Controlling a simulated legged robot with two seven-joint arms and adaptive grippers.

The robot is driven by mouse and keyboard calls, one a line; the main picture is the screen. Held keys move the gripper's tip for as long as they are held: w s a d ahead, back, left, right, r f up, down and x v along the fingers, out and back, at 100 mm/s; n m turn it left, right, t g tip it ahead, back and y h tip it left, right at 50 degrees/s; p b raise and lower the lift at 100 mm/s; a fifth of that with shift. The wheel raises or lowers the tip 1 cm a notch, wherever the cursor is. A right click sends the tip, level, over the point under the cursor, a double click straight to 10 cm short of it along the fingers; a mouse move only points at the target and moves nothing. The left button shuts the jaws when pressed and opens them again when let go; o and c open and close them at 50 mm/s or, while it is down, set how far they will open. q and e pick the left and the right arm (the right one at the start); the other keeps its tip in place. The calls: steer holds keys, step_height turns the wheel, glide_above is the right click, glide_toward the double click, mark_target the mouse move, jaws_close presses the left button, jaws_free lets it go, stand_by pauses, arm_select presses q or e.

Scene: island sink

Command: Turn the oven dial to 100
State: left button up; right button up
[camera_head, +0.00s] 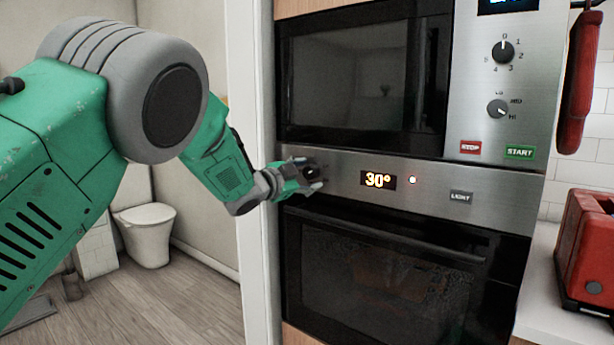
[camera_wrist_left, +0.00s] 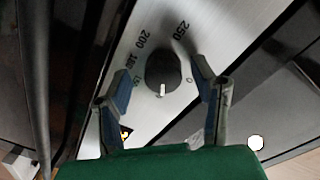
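The oven dial (camera_wrist_left: 163,68) is a round black knob with a white pointer mark, on the steel panel. In the left wrist view the numbers 250 and 200 read clearly around it; smaller marks are hard to read. The oven display (camera_head: 378,181) shows 30°. My left gripper (camera_head: 306,178) is at the left end of the panel, largely covering the dial in the head view. In the left wrist view its fingers (camera_wrist_left: 158,70) are open, one on each side of the dial, with gaps between them and the knob. My right gripper is not in view.
The oven door handle (camera_head: 385,232) runs just below the panel. A microwave (camera_head: 362,80) with its own dials (camera_head: 503,52) is above. A LIGHT button (camera_head: 461,197) is to the right. A red toaster (camera_head: 590,250) stands on the right counter.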

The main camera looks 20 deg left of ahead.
arm_select(q)
steer(key=shift+r, duration=0.1)
steer(key=shift+s+a, duration=0.1)
steer(key=shift+s, duration=0.15)
steer(key=v, duration=1.1)
steer(key=shift+s+f, duration=0.15)
steer(key=shift+f, duration=0.05)
steer(key=shift+a, duration=0.1)
